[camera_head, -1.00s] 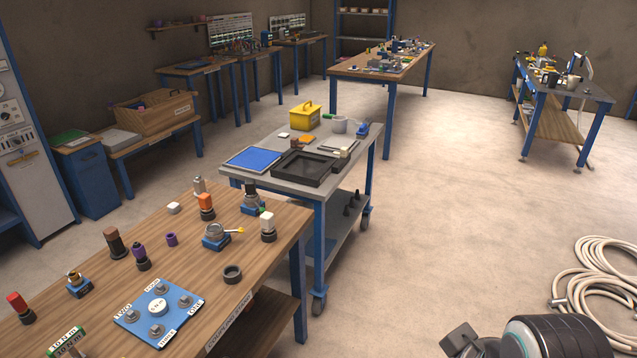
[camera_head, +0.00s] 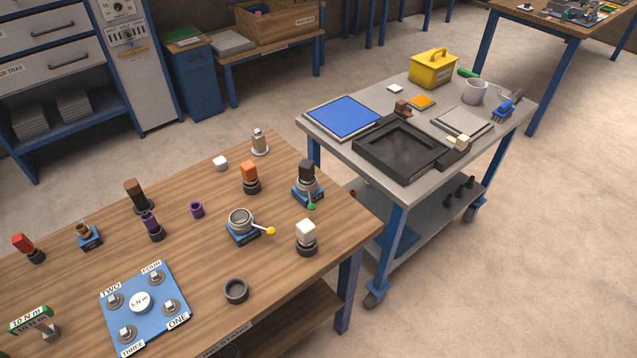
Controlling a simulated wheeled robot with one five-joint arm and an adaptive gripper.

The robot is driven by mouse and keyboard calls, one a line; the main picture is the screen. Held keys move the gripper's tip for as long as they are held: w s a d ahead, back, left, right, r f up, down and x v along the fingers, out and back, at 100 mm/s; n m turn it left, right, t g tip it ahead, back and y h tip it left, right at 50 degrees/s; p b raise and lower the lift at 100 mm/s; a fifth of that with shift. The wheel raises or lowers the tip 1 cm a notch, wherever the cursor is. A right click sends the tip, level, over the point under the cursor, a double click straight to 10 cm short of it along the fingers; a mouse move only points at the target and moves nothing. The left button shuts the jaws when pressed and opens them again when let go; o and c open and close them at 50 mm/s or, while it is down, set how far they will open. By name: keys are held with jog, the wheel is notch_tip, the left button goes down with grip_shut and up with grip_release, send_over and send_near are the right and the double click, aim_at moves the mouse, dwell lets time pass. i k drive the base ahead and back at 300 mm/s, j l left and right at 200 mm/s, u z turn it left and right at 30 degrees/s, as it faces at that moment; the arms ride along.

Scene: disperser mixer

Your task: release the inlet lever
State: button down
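Two small lever fittings stand on the wooden bench (camera_head: 205,262). One is an open metal ring on a blue base (camera_head: 240,224), with a yellow-tipped lever (camera_head: 270,231) pointing right. The other is a metal fitting on a blue base (camera_head: 303,188), with a black block on top and a green-tipped lever (camera_head: 311,206) pointing toward the front. No readable label shows which one is the inlet lever. My gripper is not in view.
A white-topped plug (camera_head: 306,236), an orange-topped plug (camera_head: 250,177) and a black ring (camera_head: 236,291) stand close around the levers. A blue numbered plate (camera_head: 178,318) lies at the front left. A grey cart (camera_head: 325,140) stands behind the bench. Floor at right is clear.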

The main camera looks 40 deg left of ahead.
aim_at(312, 206)
jog(key=i+u, duration=0.35)
jog(key=i+l+u, duration=0.15)
jog(key=u, duration=0.15)
jog(key=i+l+u, duration=0.15)
jog(key=u, duration=0.2)
jog(key=i+l+u, duration=0.1)
jog(key=u, duration=0.4)
jog(key=i+l+u, duration=0.15)
jog(key=u, duration=0.3)
jog(key=i+l+u, duration=0.15)
jog(key=u, duration=0.35)
jog(key=l+u, duration=0.3)
jog(key=u, duration=0.2)
jog(key=i+l+u, duration=0.1)
jog(key=u, duration=0.35)
jog(key=l+u, duration=0.3)
jog(key=u, duration=0.2)
jog(key=l+u, duration=0.25)
jog(key=u, duration=0.2)
jog(key=l+u, duration=0.25)
jog(key=u, duration=0.25)
jog(key=l+u, duration=0.3)
